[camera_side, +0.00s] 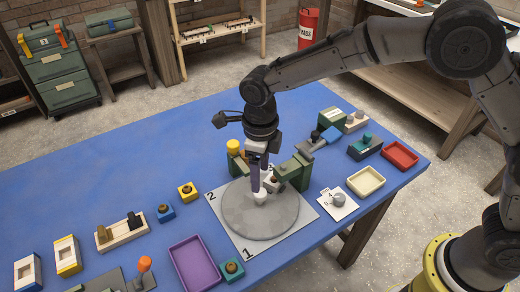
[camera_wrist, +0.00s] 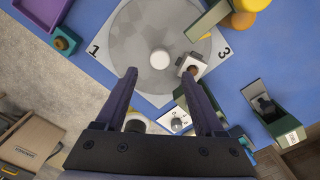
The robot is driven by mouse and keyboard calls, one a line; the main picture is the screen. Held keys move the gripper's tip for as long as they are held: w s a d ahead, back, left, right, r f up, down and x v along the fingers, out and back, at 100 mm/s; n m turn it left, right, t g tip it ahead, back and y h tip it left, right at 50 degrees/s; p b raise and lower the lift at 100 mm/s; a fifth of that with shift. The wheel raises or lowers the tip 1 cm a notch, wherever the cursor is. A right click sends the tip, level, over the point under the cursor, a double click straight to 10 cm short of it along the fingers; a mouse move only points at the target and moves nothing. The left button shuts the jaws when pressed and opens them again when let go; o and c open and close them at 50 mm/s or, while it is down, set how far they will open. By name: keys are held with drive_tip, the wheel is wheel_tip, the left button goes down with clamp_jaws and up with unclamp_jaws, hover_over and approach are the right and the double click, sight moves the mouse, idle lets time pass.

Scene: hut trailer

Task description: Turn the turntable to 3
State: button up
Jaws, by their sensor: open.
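The turntable (camera_side: 255,220) is a round grey disc on a white square plate (camera_side: 213,207) with numbers at its corners. In the side view "2" is at the left corner and "1" at the front. In the wrist view the disc (camera_wrist: 140,45) lies between "1" at left and "3" at right. A white knob (camera_wrist: 159,58) stands on the disc; it also shows in the side view (camera_side: 261,198). My gripper (camera_side: 263,183) points down above the disc, close to this knob. In the wrist view its fingers (camera_wrist: 159,76) are apart, with nothing held between them.
A white block with a brown knob (camera_wrist: 194,65) sits close beside the right finger. Green blocks and a yellow cylinder (camera_side: 233,146) stand just behind the disc. A white dial plate (camera_side: 339,203), a cream tray (camera_side: 366,181) and a purple tray (camera_side: 194,264) lie around. The back-left blue table is clear.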

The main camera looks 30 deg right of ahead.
wheel_tip(320, 180, up, 8)
drive_tip(key=shift+f, duration=0.15)
idle(0.4)
drive_tip(key=n, duration=0.7)
approach(260, 199)
drive_tip(key=f, duration=0.2)
drive_tip(key=w+f, duration=0.1)
drive_tip(key=f, duration=0.2)
drive_tip(key=d+f, duration=0.1)
drive_tip(key=f, duration=0.2)
drive_tip(key=shift+w+f, duration=0.2)
clamp_jaws()
idle(1.0)
